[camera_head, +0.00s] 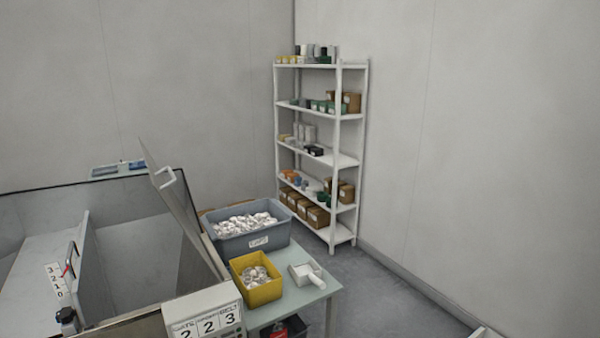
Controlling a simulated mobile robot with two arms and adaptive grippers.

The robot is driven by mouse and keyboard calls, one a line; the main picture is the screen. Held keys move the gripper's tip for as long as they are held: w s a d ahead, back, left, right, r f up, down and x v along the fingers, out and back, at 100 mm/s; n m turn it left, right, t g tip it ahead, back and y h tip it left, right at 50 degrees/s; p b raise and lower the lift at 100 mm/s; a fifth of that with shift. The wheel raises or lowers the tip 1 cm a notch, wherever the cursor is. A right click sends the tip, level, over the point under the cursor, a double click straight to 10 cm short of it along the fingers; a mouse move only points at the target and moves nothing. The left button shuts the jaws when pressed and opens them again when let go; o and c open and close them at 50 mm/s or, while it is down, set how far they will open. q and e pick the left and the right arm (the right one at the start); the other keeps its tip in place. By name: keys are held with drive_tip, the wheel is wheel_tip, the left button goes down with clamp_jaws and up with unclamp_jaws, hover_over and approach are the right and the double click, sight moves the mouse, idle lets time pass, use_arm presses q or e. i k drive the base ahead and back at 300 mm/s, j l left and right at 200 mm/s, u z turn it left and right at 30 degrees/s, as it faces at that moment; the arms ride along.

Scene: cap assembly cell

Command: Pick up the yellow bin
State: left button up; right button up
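The yellow bin (260,294) stands on a pale green table (322,291), near the table's front left. It is open at the top and holds several whitish, shiny pieces. A larger grey bin (270,239) full of white pieces stands right behind it. Neither of my grippers shows in the head view.
A machine with a raised clear lid (182,222) and a counter box (205,314) stand close on the left. A white shelf (343,238) with boxes stands at the back. Grey floor is free to the right.

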sight(258, 280)
drive_tip(key=i+l+u, duration=0.15)
drive_tip(key=u, duration=0.2)
drive_tip(key=i+l+u, duration=0.2)
drive_tip(key=u, duration=0.15)
drive_tip(key=i+l+u, duration=0.15)
drive_tip(key=l+u, duration=0.2)
